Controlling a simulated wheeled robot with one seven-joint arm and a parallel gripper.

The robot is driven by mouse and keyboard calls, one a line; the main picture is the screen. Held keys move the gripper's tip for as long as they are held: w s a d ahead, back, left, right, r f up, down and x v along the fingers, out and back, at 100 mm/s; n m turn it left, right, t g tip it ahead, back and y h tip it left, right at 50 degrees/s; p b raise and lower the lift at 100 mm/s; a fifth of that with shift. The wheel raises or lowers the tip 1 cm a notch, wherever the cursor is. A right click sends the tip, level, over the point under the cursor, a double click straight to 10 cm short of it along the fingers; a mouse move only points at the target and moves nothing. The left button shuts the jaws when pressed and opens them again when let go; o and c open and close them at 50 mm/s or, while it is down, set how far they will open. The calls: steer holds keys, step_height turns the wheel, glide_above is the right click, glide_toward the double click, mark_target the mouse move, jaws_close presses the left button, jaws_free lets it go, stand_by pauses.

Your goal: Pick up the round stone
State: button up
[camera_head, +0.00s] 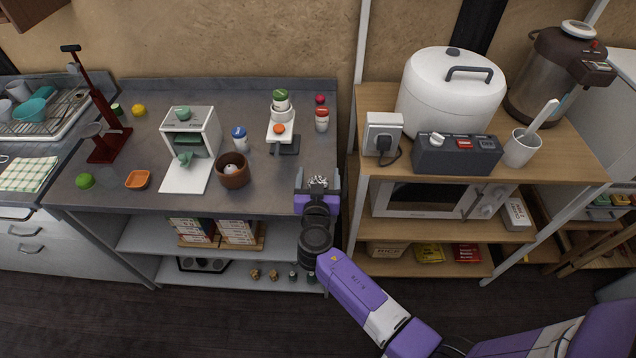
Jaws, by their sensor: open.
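My gripper (318,178) is over the right front edge of the dark counter, with its two fingers spread apart. A small grey-white mottled thing (318,182) shows between the fingers; I cannot tell whether it is a stone or part of the gripper, and no grip on it is visible. A brown round pot (233,181) stands on the counter to the left of my gripper. A pale rounded thing (229,168) lies inside the pot and looks like a round stone, but it is too small to be sure. The pot's wall hides its lower part.
Behind my gripper stand a white scale-like stand (283,130) with a green-topped jar, and a red-capped jar (322,119). A white open-fronted box (191,135) is left of the pot. A wooden shelf unit (545,150) with a white cooker (450,95) stands right.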

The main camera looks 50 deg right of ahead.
steer(key=shift+c, duration=0.3)
jaws_close()
steer(key=shift+r, duration=0.15)
